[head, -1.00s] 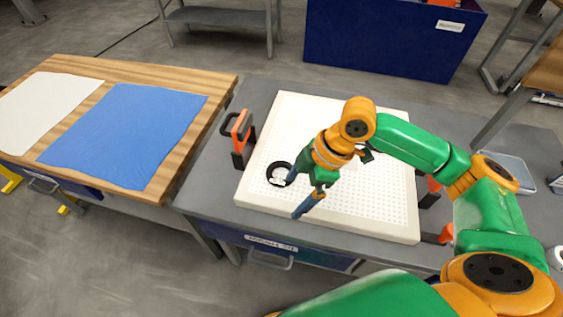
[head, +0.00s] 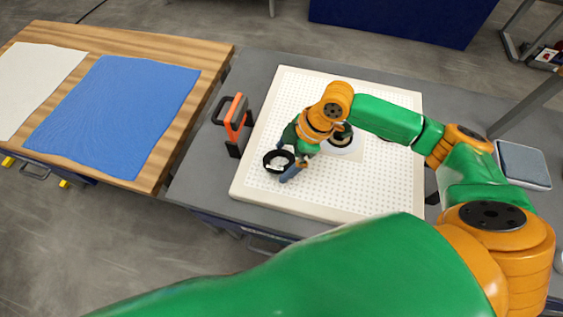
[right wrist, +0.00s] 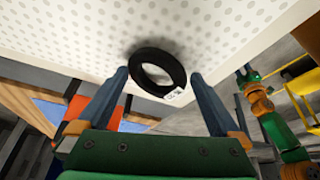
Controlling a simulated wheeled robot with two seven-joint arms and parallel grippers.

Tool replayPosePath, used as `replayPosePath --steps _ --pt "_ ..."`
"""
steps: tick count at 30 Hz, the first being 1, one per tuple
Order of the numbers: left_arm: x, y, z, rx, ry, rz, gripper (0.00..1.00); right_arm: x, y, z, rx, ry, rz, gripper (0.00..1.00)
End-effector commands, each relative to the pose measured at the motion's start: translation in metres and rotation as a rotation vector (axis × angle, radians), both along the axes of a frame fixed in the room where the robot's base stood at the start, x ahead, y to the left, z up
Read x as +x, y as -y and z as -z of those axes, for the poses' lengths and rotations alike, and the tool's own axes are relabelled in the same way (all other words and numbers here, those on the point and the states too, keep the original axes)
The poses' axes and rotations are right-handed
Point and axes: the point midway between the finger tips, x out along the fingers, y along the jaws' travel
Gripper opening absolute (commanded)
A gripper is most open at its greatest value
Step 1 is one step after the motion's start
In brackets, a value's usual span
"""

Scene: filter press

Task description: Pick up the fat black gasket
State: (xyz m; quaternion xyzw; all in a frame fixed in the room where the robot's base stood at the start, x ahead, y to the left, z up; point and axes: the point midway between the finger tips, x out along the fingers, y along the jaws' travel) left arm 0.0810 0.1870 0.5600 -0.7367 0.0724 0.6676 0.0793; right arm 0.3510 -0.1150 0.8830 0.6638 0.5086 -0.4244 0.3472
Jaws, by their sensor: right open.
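The fat black gasket (head: 267,165) is a thick dark ring on the white perforated plate (head: 360,195), near its left edge. It also shows in the right wrist view (right wrist: 137,75), with a small white tag on its rim. My right gripper (head: 285,160) is open at the gasket. In the right wrist view its blue fingers (right wrist: 159,73) stand one on each side of the ring, with gaps. The gasket is not gripped. My left gripper (right wrist: 246,74) is small in the right wrist view; its jaw state is unclear.
Another dark round part (head: 342,137) on a pale disc is partly hidden behind my right wrist. An orange and black clamp (head: 236,122) stands at the plate's left edge. A wooden table (head: 185,110) with a blue cloth (head: 115,115) is left. A grey tray (head: 523,164) lies right.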

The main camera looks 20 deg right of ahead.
Motion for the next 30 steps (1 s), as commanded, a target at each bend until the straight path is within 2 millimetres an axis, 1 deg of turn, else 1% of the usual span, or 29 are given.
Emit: replayPosePath --steps 1,4,5,6,8,9,11,12,14,15,26,30 --pt "0.000 0.000 0.002 0.000 0.000 0.000 0.48 -0.008 0.000 0.009 -0.007 -0.032 -0.007 1.00" --pt "0.000 0.000 0.003 0.000 0.000 0.000 0.48 -0.010 0.000 0.010 -0.009 -0.038 -0.007 1.00" --pt "0.000 0.000 0.003 0.000 0.000 0.000 0.48 -0.010 0.000 0.010 -0.009 -0.039 -0.007 0.92" --pt "0.000 0.000 0.003 0.000 0.000 0.000 0.48 -0.010 0.000 0.011 -0.010 -0.041 -0.007 0.81" --pt "0.000 0.000 0.003 0.000 0.000 0.000 0.48 -0.011 0.001 0.011 -0.009 -0.042 -0.007 0.65" --pt "0.000 0.000 0.003 0.000 0.001 0.000 0.48 -0.010 0.000 0.011 -0.009 -0.040 -0.007 0.54" --pt "0.001 0.000 0.003 0.000 0.001 0.000 0.48 -0.010 0.000 0.010 -0.008 -0.039 -0.007 0.38" --pt "0.001 0.000 0.003 0.000 0.001 0.000 0.48 -0.010 0.000 0.010 -0.007 -0.039 -0.007 0.27" --pt "0.001 0.000 0.003 0.001 0.002 0.000 0.48 -0.010 0.000 0.010 -0.007 -0.037 -0.008 0.11" --pt "0.001 0.000 0.003 0.000 0.002 0.000 0.48 -0.010 0.000 0.009 -0.007 -0.037 -0.008 0.00" --pt "0.001 0.000 0.002 0.001 0.002 0.000 0.48 -0.007 0.000 0.007 -0.007 -0.028 -0.005 0.00" --pt "0.001 0.000 0.001 0.000 0.003 0.001 0.48 -0.006 0.001 0.000 -0.007 -0.024 -0.005 0.00"
